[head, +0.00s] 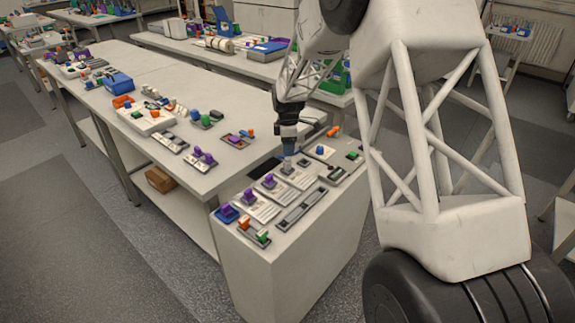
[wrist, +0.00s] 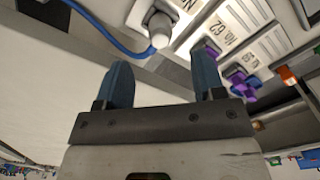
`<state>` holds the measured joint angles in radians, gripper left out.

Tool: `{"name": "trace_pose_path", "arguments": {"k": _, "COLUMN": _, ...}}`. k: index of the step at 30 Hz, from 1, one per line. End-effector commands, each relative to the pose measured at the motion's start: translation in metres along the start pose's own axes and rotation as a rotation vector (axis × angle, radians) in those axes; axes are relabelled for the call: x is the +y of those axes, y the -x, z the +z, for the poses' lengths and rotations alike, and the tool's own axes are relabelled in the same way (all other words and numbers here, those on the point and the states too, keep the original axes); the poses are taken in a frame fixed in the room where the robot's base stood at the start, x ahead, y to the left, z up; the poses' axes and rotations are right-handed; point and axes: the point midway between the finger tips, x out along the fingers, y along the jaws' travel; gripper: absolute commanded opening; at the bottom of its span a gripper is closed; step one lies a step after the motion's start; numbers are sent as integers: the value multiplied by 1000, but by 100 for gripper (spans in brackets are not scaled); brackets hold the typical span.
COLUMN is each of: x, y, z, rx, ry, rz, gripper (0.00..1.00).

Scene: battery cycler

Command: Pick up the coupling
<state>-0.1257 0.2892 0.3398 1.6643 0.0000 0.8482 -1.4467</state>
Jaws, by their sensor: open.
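A grey-white rounded piece (wrist: 158,27) with a blue cable (wrist: 105,30) running from it looks like the coupling. It sits on a pale plate with printed lettering, near the top of the wrist view. My gripper (wrist: 162,70) has two blue fingers spread apart with nothing between them. The piece lies beyond the fingertips, roughly in line with the gap, and no contact shows. In the head view my gripper (head: 288,151) points down over the back of the near white bench. The coupling cannot be made out clearly there.
Printed modules with purple knobs (wrist: 212,50) lie right of the coupling. The near bench (head: 270,285) also carries a grey slotted bar (head: 302,210) and a green-and-orange piece (head: 262,237). A long table (head: 200,185) with many small parts stands left.

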Motion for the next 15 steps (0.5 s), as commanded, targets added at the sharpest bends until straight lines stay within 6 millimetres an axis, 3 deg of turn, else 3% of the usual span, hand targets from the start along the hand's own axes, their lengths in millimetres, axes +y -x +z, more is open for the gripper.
{"name": "trace_pose_path", "arguments": {"k": 8, "x": 0, "y": 0, "z": 0, "rx": 0, "ry": -1, "rz": 0, "gripper": 63}}
{"name": "trace_pose_path", "arguments": {"k": 15, "x": 0, "y": -16, "z": 0, "rx": 0, "ry": -1, "rz": -2, "gripper": 63}}
